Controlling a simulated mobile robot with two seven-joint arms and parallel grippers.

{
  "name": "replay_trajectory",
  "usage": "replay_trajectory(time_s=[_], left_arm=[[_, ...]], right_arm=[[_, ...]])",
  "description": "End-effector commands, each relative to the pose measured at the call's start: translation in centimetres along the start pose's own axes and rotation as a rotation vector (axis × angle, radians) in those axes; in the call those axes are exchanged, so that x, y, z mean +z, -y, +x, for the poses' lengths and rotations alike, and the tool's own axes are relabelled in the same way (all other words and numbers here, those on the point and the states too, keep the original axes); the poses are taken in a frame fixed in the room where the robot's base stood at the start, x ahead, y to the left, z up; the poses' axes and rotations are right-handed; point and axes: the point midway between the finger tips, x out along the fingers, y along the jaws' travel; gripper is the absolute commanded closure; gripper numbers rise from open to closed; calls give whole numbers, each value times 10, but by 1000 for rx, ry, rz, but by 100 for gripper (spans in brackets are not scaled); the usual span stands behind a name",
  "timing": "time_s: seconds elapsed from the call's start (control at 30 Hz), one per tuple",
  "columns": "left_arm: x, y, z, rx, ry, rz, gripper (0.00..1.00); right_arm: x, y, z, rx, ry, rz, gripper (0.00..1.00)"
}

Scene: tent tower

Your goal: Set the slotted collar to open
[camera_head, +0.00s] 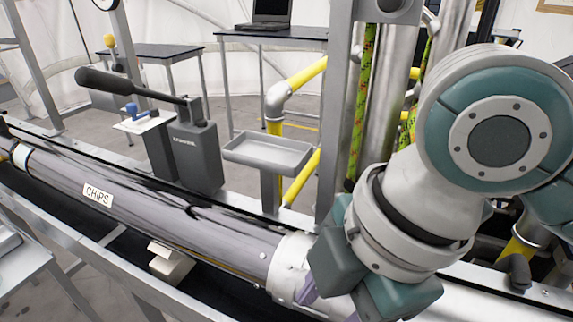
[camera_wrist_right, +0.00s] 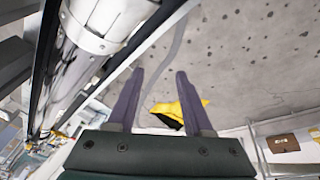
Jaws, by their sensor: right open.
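The collar (camera_head: 286,268) is a pale metal ring with small studs, around the long grey tube at lower centre in the head view. A pale cylindrical fitting that looks like the collar also shows at upper left in the wrist view (camera_wrist_right: 98,22). I cannot make out its slot or its setting. My right gripper (camera_head: 330,303) is at the collar's right side in the head view, partly covering it. The wrist view shows its two purple fingers (camera_wrist_right: 160,74) apart, with nothing between them. Whether a finger touches the collar is unclear. My left gripper is not in view.
The tube carries a "CHIPS" label (camera_head: 98,195). Behind it stand a grey lever unit (camera_head: 195,155), a shallow tray (camera_head: 268,152) and a metal upright (camera_head: 338,110). A beige block (camera_head: 170,262) sits below the tube. A yellow-and-black item (camera_wrist_right: 170,112) shows beyond my fingers.

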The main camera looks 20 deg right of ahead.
Motion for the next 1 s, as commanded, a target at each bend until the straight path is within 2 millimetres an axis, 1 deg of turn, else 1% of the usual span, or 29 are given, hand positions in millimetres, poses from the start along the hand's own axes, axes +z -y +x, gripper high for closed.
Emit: replay_trajectory(time_s=[0.03, 0.07, 0.17, 0.2, 0.3, 0.4, 0.53, 0.6, 0.67, 0.9, 1.0], left_arm=[[-1, 0, -2, -1, -1, 0, 50], [-1, 0, -2, -1, -2, 0, 50], [-2, 0, -4, -1, -3, -1, 50], [-2, 0, -5, -1, -3, -1, 50], [-3, 0, -6, -1, -4, -1, 50], [-4, 0, -7, -1, -4, -2, 50], [-4, 0, -7, 0, -4, -2, 50], [-4, 0, -8, 0, -5, -2, 50], [-4, 0, -8, 0, -4, -2, 50], [-4, 0, -8, 0, -4, -2, 50], [-3, 0, -8, 0, -3, -2, 50]], right_arm=[[4, -13, -5, -11, 24, -107, 49], [6, -19, -7, -24, 37, -176, 49], [22, -42, -20, -81, 90, -405, 49], [30, -52, -27, -106, 110, -488, 49], [50, -74, -47, -169, 148, -655, 49], [65, -88, -65, -213, 164, -756, 49], [74, -97, -77, -243, 166, -817, 49], [77, -97, -76, -250, 165, -828, 49], [78, -96, -70, -252, 163, -830, 49], [87, -89, -32, -252, 163, -830, 49], [90, -87, -19, -249, 164, -830, 49]])
